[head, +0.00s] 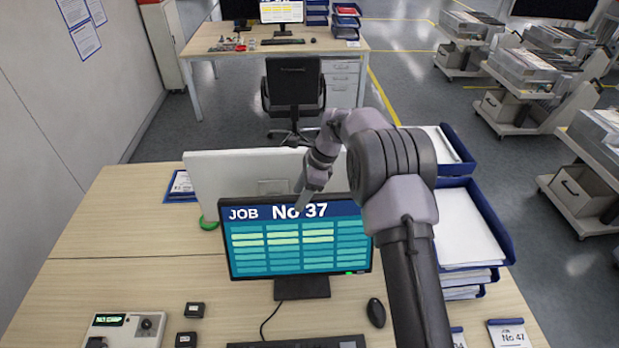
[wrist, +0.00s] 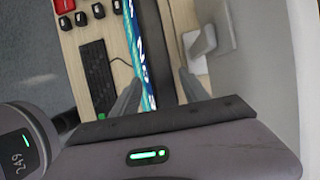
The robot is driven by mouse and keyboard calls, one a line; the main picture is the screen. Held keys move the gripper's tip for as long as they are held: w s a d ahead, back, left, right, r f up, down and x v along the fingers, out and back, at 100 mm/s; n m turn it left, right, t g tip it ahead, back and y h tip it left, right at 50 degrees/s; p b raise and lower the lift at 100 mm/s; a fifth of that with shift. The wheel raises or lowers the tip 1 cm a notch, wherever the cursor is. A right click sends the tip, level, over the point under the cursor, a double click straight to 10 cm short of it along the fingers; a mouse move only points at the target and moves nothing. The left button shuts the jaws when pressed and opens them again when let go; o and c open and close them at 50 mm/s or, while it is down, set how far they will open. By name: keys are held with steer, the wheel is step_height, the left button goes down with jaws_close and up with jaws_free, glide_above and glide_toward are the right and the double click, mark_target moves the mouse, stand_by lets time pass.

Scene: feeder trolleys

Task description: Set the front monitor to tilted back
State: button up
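The front monitor (head: 298,245) stands on the near desk, its lit screen reading "JOB No 37" and facing me. It looks close to upright; its exact tilt is hard to judge. In the wrist view my gripper (wrist: 160,98) is open, with one finger on the screen side and one behind. The front monitor's dark top edge (wrist: 167,45) runs between the fingers, with gaps visible; I cannot see contact.
A white-backed second monitor (head: 225,180) stands close behind. Stacked blue paper trays (head: 510,245) are on the right. A keyboard (head: 300,343), a mouse (head: 376,312) and a control box (head: 122,330) lie in front. The desk's left side is mostly clear.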

steer(key=v, duration=1.2)
steer(key=shift+s+d+r+p, duration=0.2)
steer(key=shift+p, duration=0.25)
